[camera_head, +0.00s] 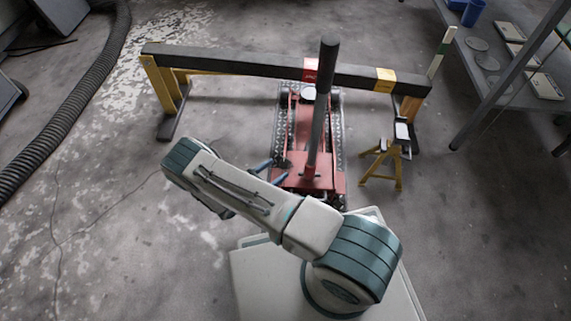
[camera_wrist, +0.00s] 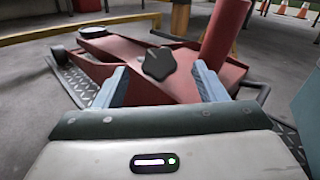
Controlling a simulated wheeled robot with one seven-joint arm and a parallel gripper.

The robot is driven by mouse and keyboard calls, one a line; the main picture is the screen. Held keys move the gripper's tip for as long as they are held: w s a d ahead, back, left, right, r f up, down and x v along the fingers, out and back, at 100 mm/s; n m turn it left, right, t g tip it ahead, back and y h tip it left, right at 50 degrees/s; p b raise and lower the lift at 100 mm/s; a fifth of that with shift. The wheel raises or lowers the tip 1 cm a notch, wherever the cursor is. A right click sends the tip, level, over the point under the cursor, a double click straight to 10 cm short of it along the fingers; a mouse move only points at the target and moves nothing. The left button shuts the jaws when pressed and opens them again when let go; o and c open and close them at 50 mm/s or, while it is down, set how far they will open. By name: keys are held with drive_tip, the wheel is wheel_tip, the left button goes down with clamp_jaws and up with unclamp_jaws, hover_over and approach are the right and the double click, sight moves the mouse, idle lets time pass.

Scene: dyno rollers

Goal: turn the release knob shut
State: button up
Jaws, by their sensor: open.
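The release knob (camera_wrist: 159,64) is a dark, lobed knob on the red floor jack (camera_wrist: 118,50) in the wrist view. My gripper (camera_wrist: 157,80) is open, with its two blue-grey fingers apart, one to either side of the knob and on the near side of it. I cannot tell whether the fingertips reach down to the knob's level. In the head view the red jack (camera_head: 302,180) stands under the dark beam, with its long grey handle (camera_head: 318,120) upright. My gripper (camera_head: 270,166) shows there at the jack's near left corner, and the knob is hard to make out.
A dark beam (camera_head: 230,62) on yellow legs spans behind the jack. A yellow jack stand (camera_head: 388,160) is at its right. A metal shelf (camera_head: 490,90) stands far right, and a black ribbed hose (camera_head: 70,125) lies at left.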

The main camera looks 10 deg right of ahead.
sight(284, 164)
drive_tip(key=b+x, duration=0.1)
drive_tip(key=x, duration=0.4)
drive_tip(key=shift+d, duration=0.1)
drive_tip(key=c, duration=1)
